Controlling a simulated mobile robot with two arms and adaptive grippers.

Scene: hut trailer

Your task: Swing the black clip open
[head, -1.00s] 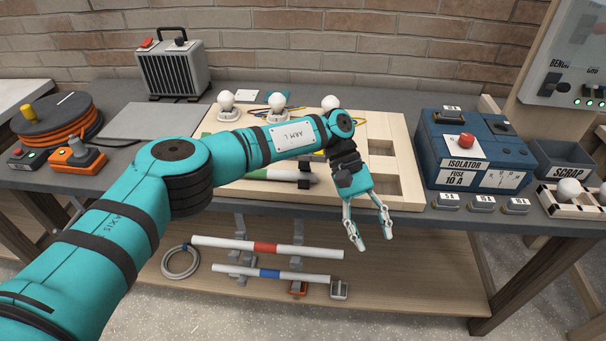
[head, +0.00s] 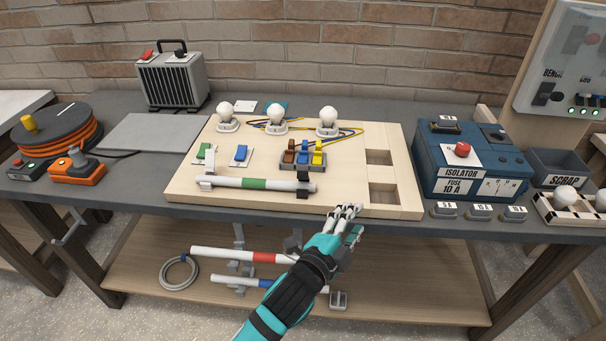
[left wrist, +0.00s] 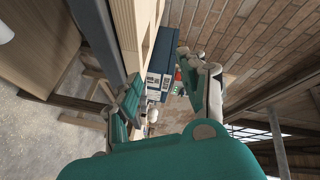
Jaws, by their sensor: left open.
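A small black clip (head: 303,181) stands at the right end of a white tube with a green band (head: 252,184) on the pale wooden board (head: 345,188). The frames are too small to tell how the clip closes over the tube. A light grey clip (head: 207,181) is at the tube's left end. My left gripper (head: 346,209) is open and empty, at the board's front edge, to the right of and nearer than the black clip, not touching it. In the left wrist view its fingers (left wrist: 158,70) stand apart with nothing between them. My right gripper is not in view.
The space above the board is free.

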